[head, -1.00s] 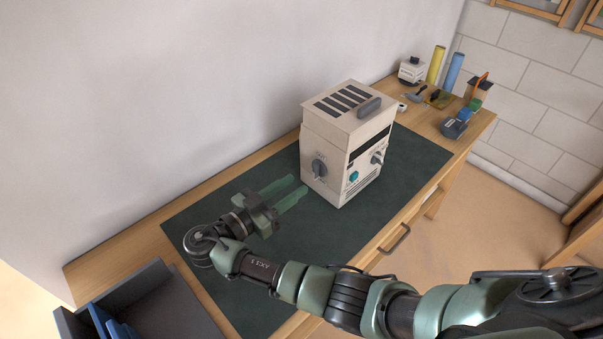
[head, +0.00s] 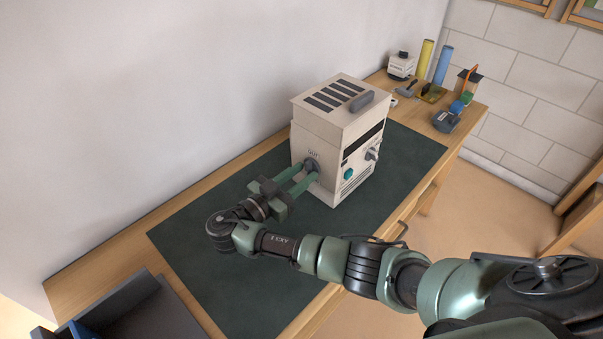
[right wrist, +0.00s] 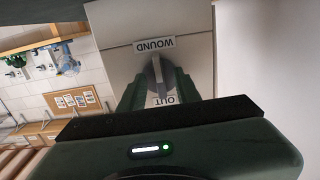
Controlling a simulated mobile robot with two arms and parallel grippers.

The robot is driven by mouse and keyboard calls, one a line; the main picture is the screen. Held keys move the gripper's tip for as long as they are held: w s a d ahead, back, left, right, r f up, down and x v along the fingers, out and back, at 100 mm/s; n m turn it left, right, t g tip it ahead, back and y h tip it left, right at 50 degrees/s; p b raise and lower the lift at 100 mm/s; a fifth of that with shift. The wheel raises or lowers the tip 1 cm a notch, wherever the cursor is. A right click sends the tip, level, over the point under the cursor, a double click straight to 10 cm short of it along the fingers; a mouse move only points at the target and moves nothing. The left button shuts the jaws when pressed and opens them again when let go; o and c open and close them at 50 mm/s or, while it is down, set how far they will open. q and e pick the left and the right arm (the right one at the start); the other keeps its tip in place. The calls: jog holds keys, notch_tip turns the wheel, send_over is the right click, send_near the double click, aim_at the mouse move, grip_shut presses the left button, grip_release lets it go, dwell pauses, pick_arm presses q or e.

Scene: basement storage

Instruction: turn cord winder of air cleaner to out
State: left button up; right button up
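The air cleaner (head: 335,140) is a cream box standing upright on the dark green mat. Its cord winder (head: 311,164) is a dark grey knob on the left face, with a label above it. In the right wrist view the winder (right wrist: 158,73) is an elongated grip lying between an upside-down WOUND label (right wrist: 154,44) and an OUT label (right wrist: 163,99); I cannot tell which end points. My right gripper (head: 306,174) is open, its green fingers on either side of the winder; contact is unclear. My left gripper is not in view.
A teal button (head: 348,174) and another knob (head: 372,153) are on the cleaner's front. The mat (head: 215,235) is bare to the left. A grey bin (head: 140,320) stands near left. Tools, a yellow cylinder and a blue cylinder (head: 442,66) fill the bench's far end.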

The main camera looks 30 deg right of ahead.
jog(key=shift+d, duration=0.1)
grip_shut()
